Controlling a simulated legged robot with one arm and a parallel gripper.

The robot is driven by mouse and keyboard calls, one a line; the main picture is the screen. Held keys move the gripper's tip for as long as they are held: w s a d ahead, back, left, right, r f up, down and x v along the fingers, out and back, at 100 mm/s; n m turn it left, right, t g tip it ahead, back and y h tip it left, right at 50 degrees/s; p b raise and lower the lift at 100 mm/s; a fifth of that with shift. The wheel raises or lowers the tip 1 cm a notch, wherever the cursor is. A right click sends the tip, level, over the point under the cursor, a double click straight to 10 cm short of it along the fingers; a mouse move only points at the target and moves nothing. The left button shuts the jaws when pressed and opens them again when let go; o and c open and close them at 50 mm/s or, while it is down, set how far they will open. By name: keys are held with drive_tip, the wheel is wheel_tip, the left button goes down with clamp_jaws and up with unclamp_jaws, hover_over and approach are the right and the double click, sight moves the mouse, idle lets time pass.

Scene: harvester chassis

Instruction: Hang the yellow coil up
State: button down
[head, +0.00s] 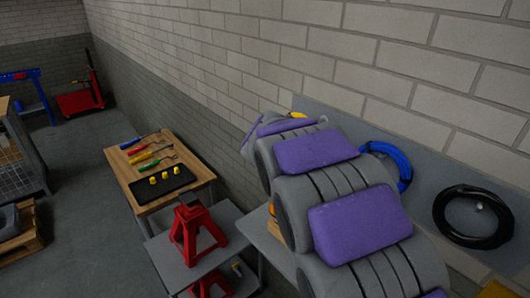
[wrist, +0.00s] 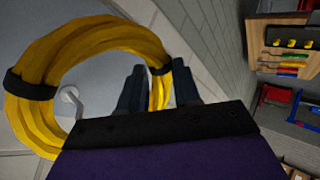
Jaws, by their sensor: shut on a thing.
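The yellow coil (wrist: 100,33) fills the left of the wrist view, a thick ring with dark bands around it. My gripper (wrist: 159,66) is shut on its right side, which passes between the two dark fingers. A pale peg (wrist: 70,97) on the grey panel shows through the coil's opening. I cannot tell whether the peg reaches into the ring. In the head view my arm hides most of the coil; a small yellow part (head: 298,115) shows beyond the arm's far end.
A blue coil (head: 403,162) and a black coil (head: 440,213) hang on the grey panel (head: 425,175) to the right. A red jack stand (head: 197,234) stands on a grey surface. A wooden bench (head: 142,197) holds several coloured tools and a black tray.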

drive_tip(key=shift+w+d+p, duration=0.3)
drive_tip(key=shift+d, duration=0.35)
drive_tip(key=shift+w+d+p, duration=0.25)
drive_tip(key=shift+d, duration=0.35)
drive_tip(key=w+d, duration=0.1)
drive_tip(key=w+d+f, duration=0.1)
drive_tip(key=w+d, duration=0.1)
drive_tip(key=shift+d+f, duration=0.15)
drive_tip(key=shift+d, duration=0.15)
drive_tip(key=shift+s+d+f, duration=0.1)
drive_tip(key=shift+s+f, duration=0.05)
